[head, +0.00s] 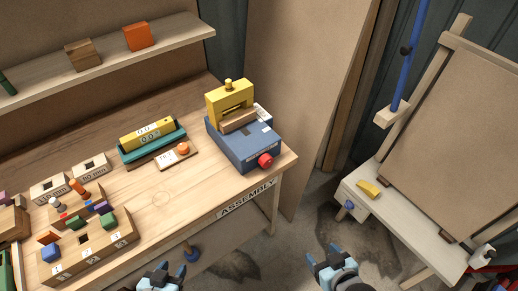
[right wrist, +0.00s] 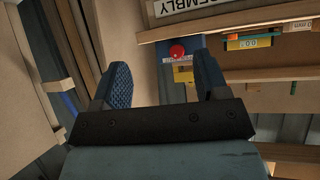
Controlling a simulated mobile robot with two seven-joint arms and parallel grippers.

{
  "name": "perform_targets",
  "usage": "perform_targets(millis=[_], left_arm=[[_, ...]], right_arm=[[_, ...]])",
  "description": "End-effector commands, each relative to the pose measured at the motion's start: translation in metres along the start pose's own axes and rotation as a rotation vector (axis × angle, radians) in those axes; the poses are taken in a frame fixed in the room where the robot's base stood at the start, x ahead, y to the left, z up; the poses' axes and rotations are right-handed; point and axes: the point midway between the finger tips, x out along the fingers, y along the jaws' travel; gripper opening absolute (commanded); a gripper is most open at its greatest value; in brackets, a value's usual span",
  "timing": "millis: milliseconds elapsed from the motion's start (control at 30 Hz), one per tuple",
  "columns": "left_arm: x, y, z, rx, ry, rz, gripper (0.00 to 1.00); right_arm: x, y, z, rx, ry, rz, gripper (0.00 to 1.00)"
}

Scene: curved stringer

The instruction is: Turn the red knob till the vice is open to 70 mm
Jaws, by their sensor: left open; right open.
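The red knob (head: 265,160) sticks out of the front of a blue base (head: 252,150) at the bench's right end. A yellow frame (head: 215,100) stands on the base with a wooden block (head: 238,120) in front of it. The vice's opening is too small to read. My right gripper (head: 332,259) is open and empty, below and right of the bench, apart from the knob. In the right wrist view the knob (right wrist: 177,52) shows beyond and between the open fingers (right wrist: 165,78). My left gripper (head: 168,277) is open and empty in front of the bench.
A green and yellow unit with number displays (head: 150,140) and a small board with an orange button (head: 178,154) stand left of the vice. Blocks in wooden holders (head: 85,250) fill the bench's left. An easel (head: 450,130) stands at right.

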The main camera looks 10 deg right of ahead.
Motion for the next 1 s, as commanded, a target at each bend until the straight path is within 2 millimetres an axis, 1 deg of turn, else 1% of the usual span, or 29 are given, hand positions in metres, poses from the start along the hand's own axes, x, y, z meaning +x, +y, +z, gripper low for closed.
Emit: perform_targets(millis=[67,167,200,333,400,500,600,700,833,933,1000], left_arm=[[0.003,0.000,0.005,0.000,0.000,0.000,0.43],[0.008,0.000,0.013,-0.001,-0.001,0.002,0.43],[0.011,0.001,0.017,-0.001,-0.001,0.003,0.43],[0.019,0.003,0.030,-0.002,-0.006,0.007,0.43],[0.023,0.004,0.036,-0.002,-0.008,0.011,0.43],[0.028,0.006,0.043,-0.003,-0.009,0.016,0.43],[0.032,0.008,0.047,-0.003,-0.008,0.021,0.43],[0.034,0.009,0.049,-0.002,-0.006,0.023,0.43],[0.034,0.008,0.049,-0.001,-0.002,0.023,0.43],[0.034,0.008,0.047,-0.001,0.000,0.022,0.43],[0.033,0.007,0.045,0.000,0.000,0.022,0.43]], right_arm=[[0.015,-0.001,-0.012,-0.001,0.029,-0.023,0.76],[0.041,-0.006,-0.038,0.004,0.080,-0.077,0.76],[0.054,-0.008,-0.051,0.004,0.102,-0.104,0.76],[0.090,-0.012,-0.093,0.005,0.156,-0.192,0.76],[0.106,-0.011,-0.112,0.002,0.171,-0.229,0.76],[0.124,-0.004,-0.134,-0.004,0.177,-0.264,0.76],[0.137,0.005,-0.150,-0.007,0.174,-0.280,0.76],[0.144,0.014,-0.160,-0.006,0.169,-0.286,0.76],[0.148,0.019,-0.167,-0.003,0.165,-0.288,0.76],[0.154,0.018,-0.170,0.000,0.164,-0.288,0.76],[0.161,0.016,-0.171,0.000,0.164,-0.288,0.76]])
